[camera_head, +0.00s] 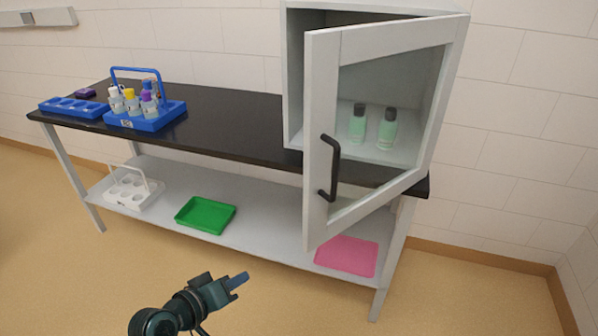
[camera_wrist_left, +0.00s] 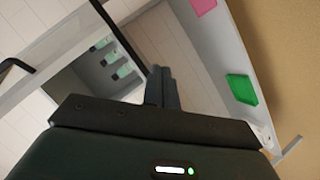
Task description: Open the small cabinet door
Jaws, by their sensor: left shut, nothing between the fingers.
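The small cabinet (camera_head: 294,75) stands on the right end of the black table. Its glass-paned door (camera_head: 318,110) is swung partly open toward me, hinged on the right. A black bar handle (camera_head: 330,168) is on the door's left stile; a curved black bar at the left of the wrist view looks like this handle (camera_wrist_left: 15,66). My left gripper (camera_head: 239,282) is low in front of the table, apart from the door and below and left of the handle. Its fingers are together and empty, also in the wrist view (camera_wrist_left: 161,74). My right gripper is out of view.
A blue caddy (camera_head: 150,121) and a blue rack (camera_head: 70,106) are on the tabletop. The lower shelf holds a white caddy (camera_head: 130,190), a green tray (camera_head: 206,215) and a pink tray (camera_head: 347,256). Floor in front is clear.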

